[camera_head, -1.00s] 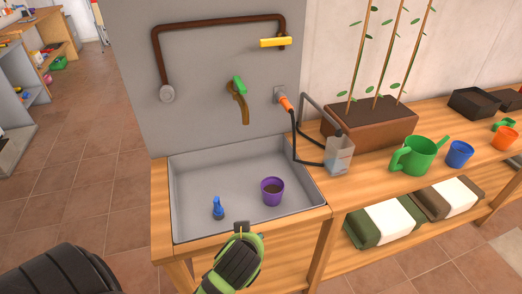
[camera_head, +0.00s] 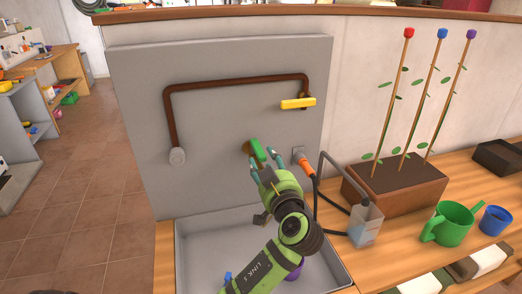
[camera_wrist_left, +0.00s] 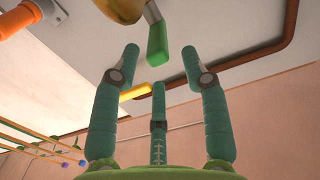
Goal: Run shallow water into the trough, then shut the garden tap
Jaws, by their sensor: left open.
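The garden tap has a green handle (camera_head: 257,152) and a brass body on the grey back panel above the trough (camera_head: 200,245). The visible trough floor shows no water. My left gripper (camera_head: 264,164) is open, its fingertips close in front of the tap and hiding the spout. In the left wrist view, the green handle (camera_wrist_left: 157,44) lies beyond and between the spread fingers, with the brass tap body (camera_wrist_left: 120,8) above it. I cannot tell whether the fingers touch the handle. My right gripper is not in view.
An orange hose connector (camera_head: 305,165) sits just right of the tap. A yellow lever (camera_head: 298,103) hangs on the brown pipe above. A purple pot (camera_head: 296,270) and a blue item (camera_head: 228,277) stand in the trough. A planter (camera_head: 390,185) and green watering can (camera_head: 449,224) are right.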

